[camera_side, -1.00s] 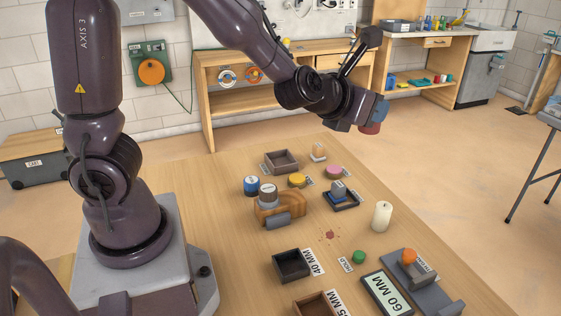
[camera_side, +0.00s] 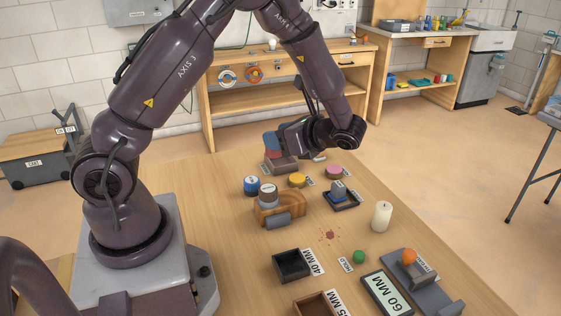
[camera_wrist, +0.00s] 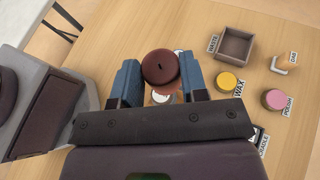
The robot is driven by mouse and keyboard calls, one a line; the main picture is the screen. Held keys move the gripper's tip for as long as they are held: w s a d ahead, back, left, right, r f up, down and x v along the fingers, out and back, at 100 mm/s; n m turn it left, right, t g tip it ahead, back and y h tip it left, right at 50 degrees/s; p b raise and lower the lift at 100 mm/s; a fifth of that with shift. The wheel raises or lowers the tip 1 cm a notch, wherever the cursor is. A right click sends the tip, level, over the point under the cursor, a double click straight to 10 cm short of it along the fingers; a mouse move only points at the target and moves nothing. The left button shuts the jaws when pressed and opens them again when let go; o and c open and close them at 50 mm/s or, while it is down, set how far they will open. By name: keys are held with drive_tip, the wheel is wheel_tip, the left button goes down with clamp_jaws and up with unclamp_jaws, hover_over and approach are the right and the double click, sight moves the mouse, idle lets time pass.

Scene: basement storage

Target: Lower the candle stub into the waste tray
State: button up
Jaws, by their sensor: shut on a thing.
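The candle stub (camera_wrist: 160,68), a short dark red cylinder with a black wick, is held between the blue fingers of my gripper (camera_wrist: 160,78) in the wrist view. In the side view my gripper (camera_side: 271,141) points left, with the red stub (camera_side: 272,153) at its tip overlapping the waste tray (camera_side: 286,166). The tray is a small brown open box, partly hidden there. In the wrist view the waste tray (camera_wrist: 221,55), labelled WASTE, lies to the right of the stub, apart from it, and looks empty.
A yellow wax disc (camera_side: 297,180) and a pink disc (camera_side: 334,172) sit near the tray. A blue-sided round container (camera_side: 251,186) and a wooden holder (camera_side: 292,202) stand nearby. A white candle (camera_side: 381,216) stands farther right. Bare tabletop lies left of the tray.

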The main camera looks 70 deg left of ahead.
drive_tip(key=s+d+f+n+g+h, duration=0.1)
drive_tip(key=d+f+n+g+h, duration=0.15)
drive_tip(key=n+h, duration=0.85)
drive_tip(key=s+d+f+n+g+h, duration=0.1)
drive_tip(key=s+f+n+h, duration=0.15)
drive_tip(key=n+h, duration=0.8)
drive_tip(key=w+a+r+n+t, duration=0.1)
drive_tip(key=w+a+n+t, duration=0.3)
drive_tip(key=n+t, duration=0.55)
drive_tip(key=w+a+n+t, duration=0.2)
drive_tip(key=w+n+t, duration=0.3)
drive_tip(key=n+t, duration=0.4)
drive_tip(key=a+r+n+t+y, duration=0.35)
drive_tip(key=a+n+y, duration=0.9)
drive_tip(key=a, duration=0.45)
wheel_tip(320, 180, down, 11)
drive_tip(key=y, duration=0.1)
drive_tip(key=shift+w+a+r+m+t, duration=0.15)
drive_tip(key=shift+w+a+m+t, duration=0.1)
drive_tip(key=shift+m+t, duration=0.15)
